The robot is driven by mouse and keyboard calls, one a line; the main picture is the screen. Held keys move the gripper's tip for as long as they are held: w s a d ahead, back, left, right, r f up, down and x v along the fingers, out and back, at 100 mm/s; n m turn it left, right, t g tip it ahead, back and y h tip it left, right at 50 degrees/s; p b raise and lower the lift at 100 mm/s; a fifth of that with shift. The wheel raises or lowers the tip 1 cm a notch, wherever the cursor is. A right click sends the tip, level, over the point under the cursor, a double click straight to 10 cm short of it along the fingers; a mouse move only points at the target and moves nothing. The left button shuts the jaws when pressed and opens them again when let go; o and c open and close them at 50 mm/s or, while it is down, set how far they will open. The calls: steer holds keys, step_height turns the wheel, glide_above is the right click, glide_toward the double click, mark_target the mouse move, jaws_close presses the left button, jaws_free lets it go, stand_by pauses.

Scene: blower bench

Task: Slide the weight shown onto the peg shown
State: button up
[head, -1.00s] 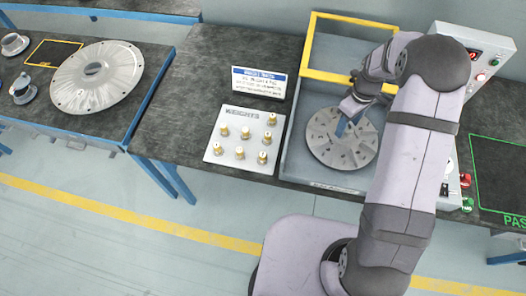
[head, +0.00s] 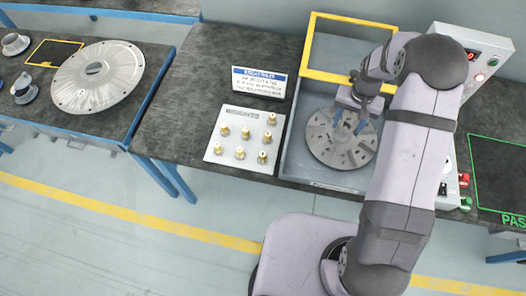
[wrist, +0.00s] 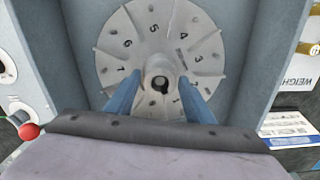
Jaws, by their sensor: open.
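My gripper (head: 348,122) is over the grey finned rotor (head: 325,147) in the blower housing. In the wrist view, its two blue fingers (wrist: 160,98) are spread apart on either side of the rotor's central hub (wrist: 160,74). The fingers are open, with no weight visible between them. The rotor's face (wrist: 120,62) carries numbers and small marks near its rim; its lower part is partly hidden. Several brass weights (head: 240,153) stand on the white weights tray (head: 213,152), left of the housing. I cannot tell which peg is the one meant.
A yellow frame (head: 306,46) stands upright at the back of the grey housing (head: 289,160). A control panel (head: 493,62) is to the right. A small sign (head: 258,84) stands behind the weights tray. The bench left of the tray (head: 175,112) is clear.

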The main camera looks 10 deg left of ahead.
steer(key=c, duration=0.9)
steer(key=shift+o, duration=0.3)
steer(key=o, duration=1.2)
